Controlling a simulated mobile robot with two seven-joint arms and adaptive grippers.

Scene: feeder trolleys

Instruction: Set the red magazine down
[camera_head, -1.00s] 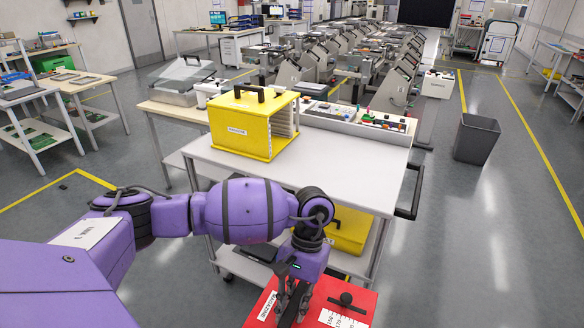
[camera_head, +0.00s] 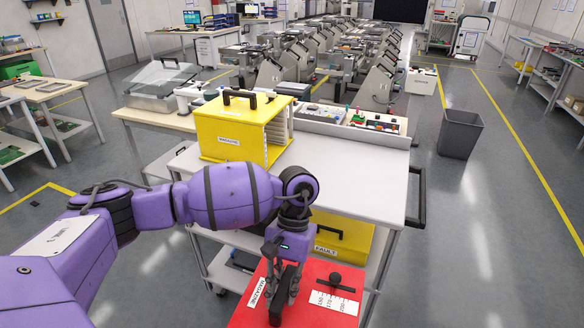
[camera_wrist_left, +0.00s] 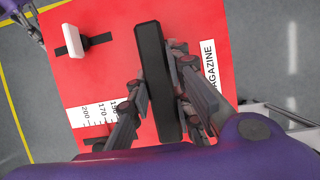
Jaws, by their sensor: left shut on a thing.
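The red magazine (camera_head: 315,282) is a red box with a black handle, a black knob and a white number scale on top. It shows at the bottom of the head view, in front of the trolley, and fills much of the left wrist view (camera_wrist_left: 110,80). My left gripper (camera_head: 284,288) is shut on its black handle, with fingers on both sides of it in the left wrist view (camera_wrist_left: 152,98). The magazine's underside is hidden. Part of my right gripper (camera_wrist_left: 27,15) shows in that view's top left corner, its jaws unclear.
The white trolley top (camera_head: 340,170) has free room right of and in front of a yellow magazine (camera_head: 228,140). Another yellow box (camera_head: 342,240) sits on its lower level. A dark handle (camera_head: 417,198) sticks out at right. A grey bin (camera_head: 460,134) stands farther right.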

